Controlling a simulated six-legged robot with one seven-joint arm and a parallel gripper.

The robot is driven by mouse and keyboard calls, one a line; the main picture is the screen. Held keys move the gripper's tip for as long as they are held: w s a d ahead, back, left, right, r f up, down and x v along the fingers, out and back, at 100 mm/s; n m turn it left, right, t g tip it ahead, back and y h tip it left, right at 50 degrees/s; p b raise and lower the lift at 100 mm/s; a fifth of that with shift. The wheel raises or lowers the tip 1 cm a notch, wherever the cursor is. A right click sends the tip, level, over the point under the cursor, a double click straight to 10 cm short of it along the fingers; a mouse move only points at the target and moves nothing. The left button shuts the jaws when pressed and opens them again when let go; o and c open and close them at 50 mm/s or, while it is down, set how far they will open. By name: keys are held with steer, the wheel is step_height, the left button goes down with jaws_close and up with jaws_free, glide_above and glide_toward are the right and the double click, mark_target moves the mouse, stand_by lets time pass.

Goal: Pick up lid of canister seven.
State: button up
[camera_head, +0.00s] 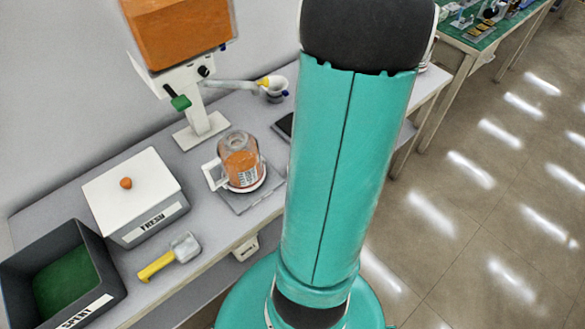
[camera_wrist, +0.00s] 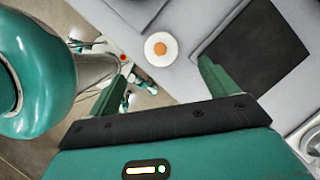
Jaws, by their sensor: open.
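A round white lid-like disc with an orange centre (camera_wrist: 161,49) lies on the grey tabletop in the wrist view. No number shows on it, so I cannot tell whether it belongs to canister seven. My gripper (camera_wrist: 167,72) is open and empty, its two green fingers spread, with the disc between and beyond their tips in the picture, apart from them. In the head view a clear canister with orange contents (camera_head: 239,158) stands on a small platform; its label is too small to read. My teal arm hides part of the bench there, and my gripper is not visible in that view.
A black square mat (camera_wrist: 255,55) lies right of the disc. On the bench stand a white-topped box marked FRESH (camera_head: 133,188), a dark SPENT bin (camera_head: 98,268), a yellow-handled scoop (camera_head: 160,265) and a dispenser with an orange hopper (camera_head: 180,30). Open floor (camera_head: 450,200) lies right.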

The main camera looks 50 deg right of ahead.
steer(key=x, duration=0.5)
steer(key=shift+f, duration=0.35)
steer(key=x, duration=0.4)
steer(key=shift+w+a+f, duration=0.15)
steer(key=shift+w+f, duration=0.05)
steer(key=shift+f, duration=0.15)
steer(key=c, duration=1.1)
